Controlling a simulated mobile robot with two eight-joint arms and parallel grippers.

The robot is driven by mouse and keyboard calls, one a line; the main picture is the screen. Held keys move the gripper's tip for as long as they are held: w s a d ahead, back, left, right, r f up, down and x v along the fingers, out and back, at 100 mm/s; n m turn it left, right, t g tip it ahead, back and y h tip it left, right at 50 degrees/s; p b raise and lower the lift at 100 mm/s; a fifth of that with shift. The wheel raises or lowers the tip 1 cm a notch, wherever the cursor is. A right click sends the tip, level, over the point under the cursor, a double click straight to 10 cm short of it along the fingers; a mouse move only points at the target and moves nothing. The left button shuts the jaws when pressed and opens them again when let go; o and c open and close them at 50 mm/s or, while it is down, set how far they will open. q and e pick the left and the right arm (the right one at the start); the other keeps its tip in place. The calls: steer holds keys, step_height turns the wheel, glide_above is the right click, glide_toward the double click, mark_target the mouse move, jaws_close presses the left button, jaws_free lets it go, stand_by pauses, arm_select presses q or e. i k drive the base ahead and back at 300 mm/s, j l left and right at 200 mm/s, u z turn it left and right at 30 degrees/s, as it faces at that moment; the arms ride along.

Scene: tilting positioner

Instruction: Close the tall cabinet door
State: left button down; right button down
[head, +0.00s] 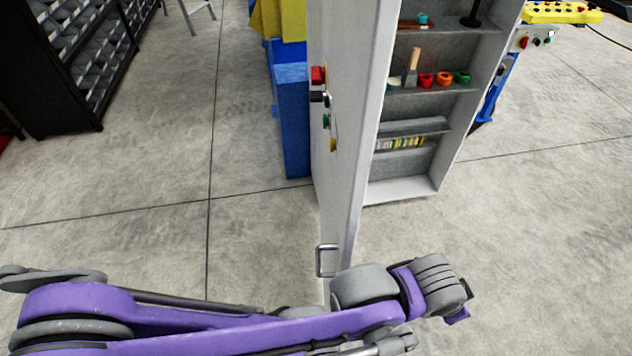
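The tall cabinet (415,188) stands open, its shelves facing me. Its light grey door (352,130) stands swung out toward me, seen nearly edge-on. A metal handle (326,261) sits low on the door's left face. My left arm reaches across the bottom of the view, in front of the door's near end. My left gripper (458,306) is to the right of the door, on its inner side, pointing right and away from the handle. Its fingers are mostly hidden, and I cannot tell whether the arm touches the door. My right gripper is out of view.
The shelves hold a brush (412,68), coloured rings (444,78) and other small items. A blue bin (293,120) stands left of the door. A dark rack (70,70) is at the far left, and a yellow control panel (560,12) at the upper right. Concrete floor (530,240) is clear on the right.

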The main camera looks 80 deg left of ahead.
mark_target(358, 37)
steer(key=k+u, duration=0.15)
steer(key=k, duration=0.3)
steer(key=k+j+u, duration=0.15)
steer(key=k, duration=0.3)
steer(key=u, duration=1.5)
steer(key=i+j+u, duration=0.1)
steer(key=j+u, duration=0.2)
steer(key=j, duration=0.15)
